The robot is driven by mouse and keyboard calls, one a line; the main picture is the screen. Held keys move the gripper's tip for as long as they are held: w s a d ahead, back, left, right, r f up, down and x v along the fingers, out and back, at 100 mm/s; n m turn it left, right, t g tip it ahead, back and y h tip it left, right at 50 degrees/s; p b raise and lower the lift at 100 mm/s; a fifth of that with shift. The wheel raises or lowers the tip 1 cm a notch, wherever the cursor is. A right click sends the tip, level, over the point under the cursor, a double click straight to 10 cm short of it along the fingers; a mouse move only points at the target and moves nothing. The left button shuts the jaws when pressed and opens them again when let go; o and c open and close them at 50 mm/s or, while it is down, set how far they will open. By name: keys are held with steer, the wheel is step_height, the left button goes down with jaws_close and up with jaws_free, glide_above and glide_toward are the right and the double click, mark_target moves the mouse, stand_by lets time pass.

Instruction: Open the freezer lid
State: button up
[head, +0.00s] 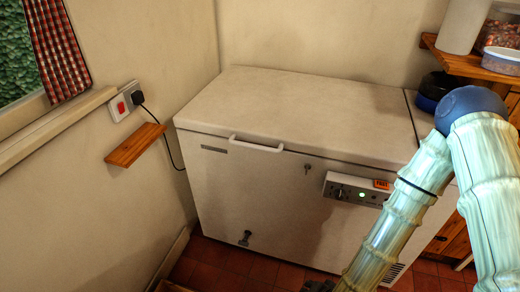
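The white chest freezer (270,195) stands in the corner of the room. Its lid (300,110) is down and looks closed. A pale bar handle (256,144) is on the lid's front edge, left of the middle. A keyhole (307,168) is below the lid edge. A control panel (352,190) with a green light is on the front at the right. My arm bends at a blue joint at the right, and one link runs down past the bottom edge. My gripper is not clearly in view. A small dark part at the bottom edge cannot be identified.
A small wooden wall shelf (136,145) juts out left of the freezer, below a socket (124,101) with a black cord. Pine shelving (470,68) with containers stands at the right. A dark blue pot (437,88) is near the freezer's right end. The lid top is clear.

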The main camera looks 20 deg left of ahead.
steer(key=w+a+r+m+t+y, duration=0.2)
steer(key=w+a+r+m+t, duration=0.1)
steer(key=w+a+r, duration=0.65)
steer(key=m+t+b, duration=0.2)
steer(key=m+t, duration=0.5)
steer(key=m, duration=0.1)
glide_toward(255, 148)
steer(key=w, duration=0.1)
steer(key=p+x, duration=0.2)
steer(key=x, duration=0.8)
steer(key=shift+a+f, duration=0.1)
steer(key=shift+a, duration=0.05)
steer(key=shift+s, duration=0.1)
steer(key=shift+c, duration=0.4)
jaws_close()
